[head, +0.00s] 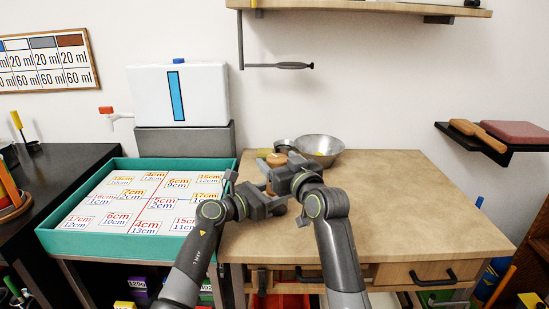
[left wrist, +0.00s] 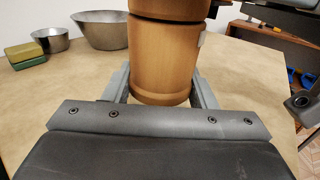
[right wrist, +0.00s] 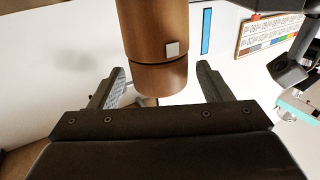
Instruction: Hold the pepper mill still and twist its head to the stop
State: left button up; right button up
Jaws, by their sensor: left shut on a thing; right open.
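The brown wooden pepper mill (left wrist: 165,60) stands upright on the table, with a pale square mark on its side. My left gripper (left wrist: 163,88) is shut on the mill's lower body, one finger on each side. My right gripper (right wrist: 160,72) is open, its fingers apart on either side of the mill's end, with gaps showing both sides. In the right wrist view a seam crosses the mill (right wrist: 155,40) just beyond the pale square.
A metal bowl (head: 322,148) and a smaller one (left wrist: 50,40) stand behind the mill, beside a green-and-yellow sponge (left wrist: 25,55). A teal-rimmed tray (head: 140,246) lies left of the wooden table (head: 430,200), whose right side is clear. A shelf (head: 370,7) hangs above.

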jog(key=shift+x, duration=1.5)
jog(key=c, duration=1)
